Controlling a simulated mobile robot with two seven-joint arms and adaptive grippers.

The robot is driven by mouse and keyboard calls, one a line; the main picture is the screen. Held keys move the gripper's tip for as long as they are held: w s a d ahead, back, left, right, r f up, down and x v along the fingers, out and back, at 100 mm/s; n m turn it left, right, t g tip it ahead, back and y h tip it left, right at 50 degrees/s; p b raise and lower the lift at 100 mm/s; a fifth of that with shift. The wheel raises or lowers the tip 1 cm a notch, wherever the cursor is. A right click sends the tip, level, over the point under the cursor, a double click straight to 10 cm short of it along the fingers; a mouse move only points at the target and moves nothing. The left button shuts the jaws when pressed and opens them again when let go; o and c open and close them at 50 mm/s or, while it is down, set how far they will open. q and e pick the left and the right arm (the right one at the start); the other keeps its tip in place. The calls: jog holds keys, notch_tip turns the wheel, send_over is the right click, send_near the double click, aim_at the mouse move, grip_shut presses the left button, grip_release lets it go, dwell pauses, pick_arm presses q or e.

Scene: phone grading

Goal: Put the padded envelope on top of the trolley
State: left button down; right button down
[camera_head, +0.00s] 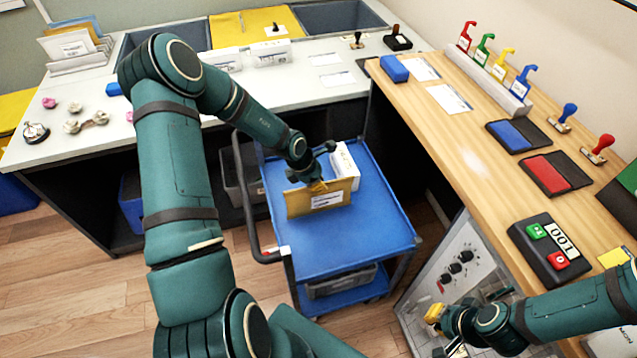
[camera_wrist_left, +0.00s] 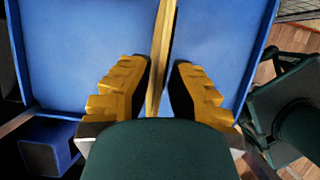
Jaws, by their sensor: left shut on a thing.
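The padded envelope (camera_head: 303,203) is yellow-brown with a white label. It is upright, on edge, over the blue top of the trolley (camera_head: 350,240). My left gripper (camera_head: 317,186) is shut on its upper edge. In the left wrist view the envelope (camera_wrist_left: 163,45) is a thin edge-on strip between the yellow fingers of my left gripper (camera_wrist_left: 158,85), with blue trolley surface on both sides. I cannot tell whether its lower edge touches the trolley. My right gripper (camera_head: 436,316) is beside the grey control panel, away from the trolley; its finger opening is unclear.
A white box (camera_head: 346,160) stands on the trolley's far part, close behind my left gripper. The trolley's near part is bare. A wooden counter (camera_head: 465,160) with stamps and ink pads is at the right. A white table (camera_head: 110,130) with boxes and trays is behind.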

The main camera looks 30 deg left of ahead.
pick_arm(q)
jog(key=c, duration=1.1)
grip_release()
jog(key=shift+f, duration=0.1)
jog(key=shift+o, duration=0.2)
jog(key=p+v, duration=0.4)
jog(key=v, duration=0.7)
jog(key=s+d+f+m, duration=0.2)
jog(key=s+d+m, duration=0.2)
jog(key=d+m, duration=0.4)
jog(key=s+d+f+m+g, duration=0.1)
jog(key=s+d+f+m, duration=0.2)
jog(key=d+m, duration=0.6)
jog(key=s+d+f+m+g, duration=0.1)
jog(key=s+d+f+m, duration=0.1)
jog(key=s+d+m, duration=0.5)
jog(key=shift+d+f+m+h+p, duration=0.2)
jog(key=shift+d+m+h+p, duration=0.15)
jog(key=shift+d+m, duration=0.55)
jog(key=shift+a, duration=0.2)
